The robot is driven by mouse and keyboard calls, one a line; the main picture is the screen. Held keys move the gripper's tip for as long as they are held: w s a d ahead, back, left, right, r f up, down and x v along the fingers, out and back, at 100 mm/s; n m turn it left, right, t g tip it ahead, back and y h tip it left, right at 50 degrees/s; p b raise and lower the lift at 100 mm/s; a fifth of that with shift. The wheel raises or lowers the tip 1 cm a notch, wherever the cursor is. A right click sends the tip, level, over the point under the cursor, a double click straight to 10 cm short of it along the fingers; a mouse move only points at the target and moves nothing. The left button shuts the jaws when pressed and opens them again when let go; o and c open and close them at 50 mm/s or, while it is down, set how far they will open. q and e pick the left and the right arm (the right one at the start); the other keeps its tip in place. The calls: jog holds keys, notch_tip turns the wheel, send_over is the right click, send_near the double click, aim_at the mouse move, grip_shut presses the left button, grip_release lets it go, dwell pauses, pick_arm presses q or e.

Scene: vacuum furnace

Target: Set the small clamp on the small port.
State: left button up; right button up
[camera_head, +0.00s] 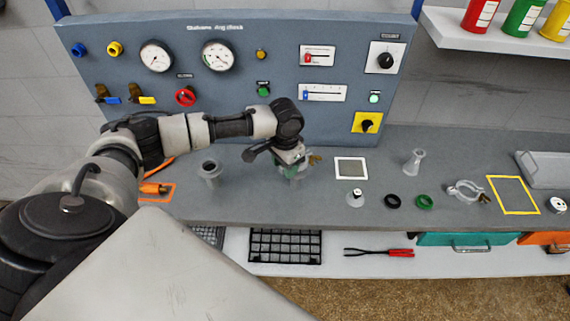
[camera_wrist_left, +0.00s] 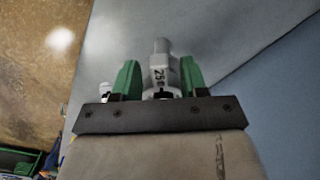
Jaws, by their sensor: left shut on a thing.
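My left gripper (camera_head: 288,163) is low over the middle of the bench, at the end of my left arm. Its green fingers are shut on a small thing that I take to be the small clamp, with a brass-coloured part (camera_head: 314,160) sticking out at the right. In the left wrist view, the gripper (camera_wrist_left: 160,82) has a grey piece marked "25" (camera_wrist_left: 160,76) between its fingers. A grey port shows partly just below the gripper; I cannot tell whether the clamp touches it. Another grey flanged port (camera_head: 209,172) stands to the left. My right gripper is out of view.
A larger clamp (camera_head: 467,190) lies at the right, near a yellow-framed square (camera_head: 513,195). A black ring (camera_head: 392,201), a green ring (camera_head: 424,201), a small grey fitting (camera_head: 355,197) and a conical fitting (camera_head: 414,161) stand between. The gauge panel (camera_head: 240,85) rises behind.

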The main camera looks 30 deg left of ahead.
pick_arm(q)
jog(key=shift+f+b, duration=1)
jog(key=shift+f+p, duration=0.3)
jog(key=shift+f, duration=0.05)
jog(key=shift+f, duration=0.1)
jog(key=o, duration=1)
notch_tip(320, 180, up, 11)
jog(key=shift+f+b, duration=0.1)
jog(key=shift+b, duration=0.8)
